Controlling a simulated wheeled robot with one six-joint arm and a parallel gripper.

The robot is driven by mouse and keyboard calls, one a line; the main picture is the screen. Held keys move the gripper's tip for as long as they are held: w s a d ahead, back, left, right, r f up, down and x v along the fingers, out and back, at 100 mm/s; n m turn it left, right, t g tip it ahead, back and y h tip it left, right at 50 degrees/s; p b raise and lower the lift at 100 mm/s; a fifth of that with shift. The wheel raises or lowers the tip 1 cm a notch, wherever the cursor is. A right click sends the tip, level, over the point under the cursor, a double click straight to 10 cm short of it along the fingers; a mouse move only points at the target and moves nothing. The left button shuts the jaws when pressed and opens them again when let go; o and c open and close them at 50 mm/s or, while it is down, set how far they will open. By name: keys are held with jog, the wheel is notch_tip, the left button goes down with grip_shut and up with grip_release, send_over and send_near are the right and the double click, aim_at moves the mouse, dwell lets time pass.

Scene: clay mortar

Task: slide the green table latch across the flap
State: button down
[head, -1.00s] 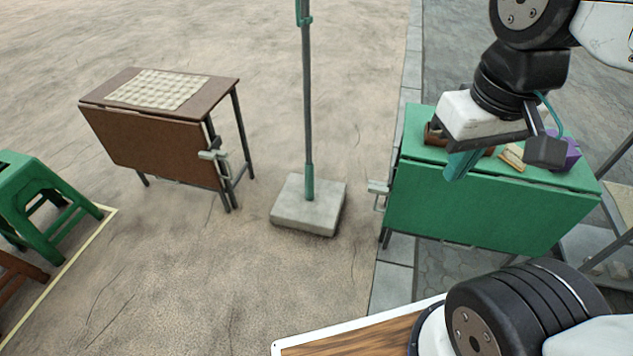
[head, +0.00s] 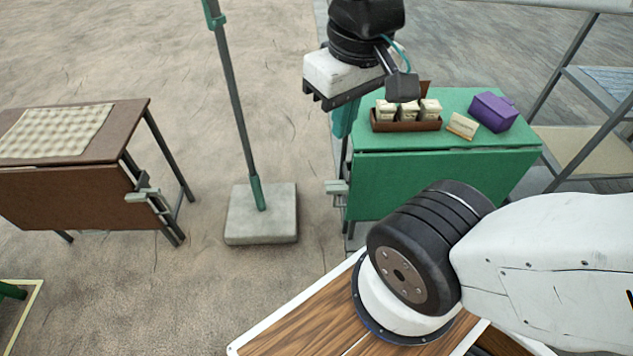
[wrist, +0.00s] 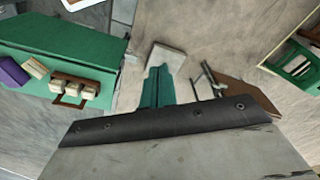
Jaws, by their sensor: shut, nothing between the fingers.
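The green table (head: 400,180) stands right of centre in the head view, with a green flap panel on its near side. Its latch (head: 338,187), a pale grey metal piece, sticks out at the table's left edge near the flap. My gripper (head: 344,122) is shut and empty, with its teal fingers pointing down. In the head view it appears above the latch, by the table's left edge, with a gap between. The wrist view shows the teal fingers (wrist: 157,88) and the green table (wrist: 60,42) to their left. I cannot make out the latch there.
On the green table are a brown tray (head: 405,126) of small boxes, a card (head: 462,126) and a purple box (head: 493,111). A pole on a concrete base (head: 262,215) stands left of the latch. A brown table (head: 70,195) with a similar latch is farther left. A metal shelf (head: 590,130) is at right.

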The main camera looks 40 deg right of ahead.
jog(key=w+d+f+n+g+h, duration=0.15)
jog(key=w+f, duration=0.25)
jog(key=w, duration=0.5)
jog(key=w+d+f+n+g+h, duration=0.15)
jog(key=w+f, duration=0.25)
jog(key=w, duration=0.4)
jog(key=w+d+f+n+g+h, duration=0.15)
jog(key=w+f, duration=0.25)
jog(key=w, duration=0.5)
jog(key=w+d+f+n+h, duration=0.1)
jog(key=w+f+n, duration=0.1)
jog(key=f, duration=1)
jog(key=w+d+f+n+g+h, duration=0.1)
jog(key=w+f+n, duration=0.1)
jog(key=f, duration=1)
jog(key=w+d+f+n+h, duration=0.1)
jog(key=w+f+n, duration=0.1)
jog(key=f, duration=1.1)
jog(key=shift+w+n+g, duration=0.35)
jog(key=shift+w, duration=0.55)
jog(key=shift+d+f, duration=0.1)
